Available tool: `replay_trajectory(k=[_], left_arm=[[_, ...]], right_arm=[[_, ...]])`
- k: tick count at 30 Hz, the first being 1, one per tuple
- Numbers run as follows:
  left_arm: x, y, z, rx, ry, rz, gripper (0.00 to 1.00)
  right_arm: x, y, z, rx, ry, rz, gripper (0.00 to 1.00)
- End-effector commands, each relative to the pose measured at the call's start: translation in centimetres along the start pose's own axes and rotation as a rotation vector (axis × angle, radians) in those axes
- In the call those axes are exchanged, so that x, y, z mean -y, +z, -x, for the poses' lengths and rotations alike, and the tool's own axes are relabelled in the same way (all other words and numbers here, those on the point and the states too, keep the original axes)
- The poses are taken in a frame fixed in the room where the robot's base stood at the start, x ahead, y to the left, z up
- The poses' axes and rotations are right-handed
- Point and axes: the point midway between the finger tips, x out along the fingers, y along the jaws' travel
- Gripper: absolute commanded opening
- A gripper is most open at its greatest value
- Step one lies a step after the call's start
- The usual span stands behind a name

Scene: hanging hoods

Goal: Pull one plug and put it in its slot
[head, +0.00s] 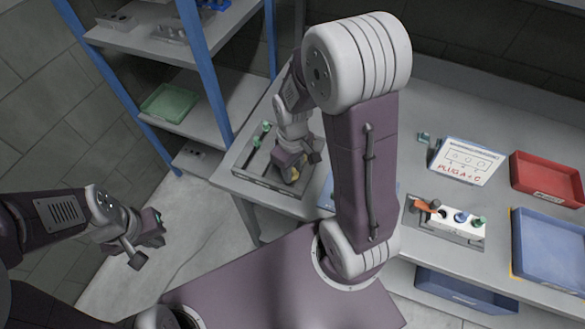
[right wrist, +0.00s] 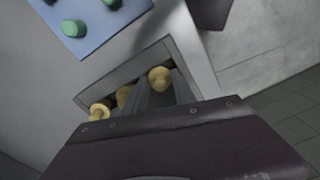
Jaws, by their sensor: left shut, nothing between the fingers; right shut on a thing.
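My right gripper (head: 292,172) is low over a grey tray (head: 243,181) at the left end of the table. It is shut on a yellow plug (right wrist: 158,78), which shows at its fingertips in the right wrist view. Other yellow plugs (right wrist: 100,111) lie beside it in the dark recess. Green-headed plugs (head: 265,126) show in the tray's far-left part. A sign (head: 467,160) reading "PLUG A + C" stands on the table. My left gripper (head: 155,238) is shut and empty, left of the table.
A red bin (head: 548,176) and a blue tray (head: 550,248) are at the right. A blue mat (right wrist: 75,20) with green pieces shows in the right wrist view. A blue-posted shelf (head: 205,75) with a green tray (head: 168,103) stands at the back left. My right arm hides the table's middle.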

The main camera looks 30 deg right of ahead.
Motion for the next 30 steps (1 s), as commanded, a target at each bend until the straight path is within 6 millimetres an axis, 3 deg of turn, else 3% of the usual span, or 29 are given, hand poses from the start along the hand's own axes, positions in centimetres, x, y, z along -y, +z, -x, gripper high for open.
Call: replay_trajectory(k=[14,15,17,26,30], left_arm=[[0.0,0.0,-0.3,0.0,0.0,0.0,0.0],[0.0,0.0,-0.3,0.0,0.0,0.0,0.0],[0.0,0.0,-0.3,0.0,0.0,0.0,0.0],[0.0,0.0,-0.3,0.0,0.0,0.0,0.0],[0.0,0.0,0.1,0.0,0.0,0.0,0.0]], right_arm=[[0.0,0.0,-0.4,0.0,0.0,0.0,0.0],[0.0,0.0,-0.4,0.0,0.0,0.0,0.37],[0.0,0.0,-0.4,0.0,0.0,0.0,0.54],[0.0,0.0,-0.4,0.0,0.0,0.0,0.57],[-0.1,-0.1,1.2,-0.004,0.002,0.0,0.57]])
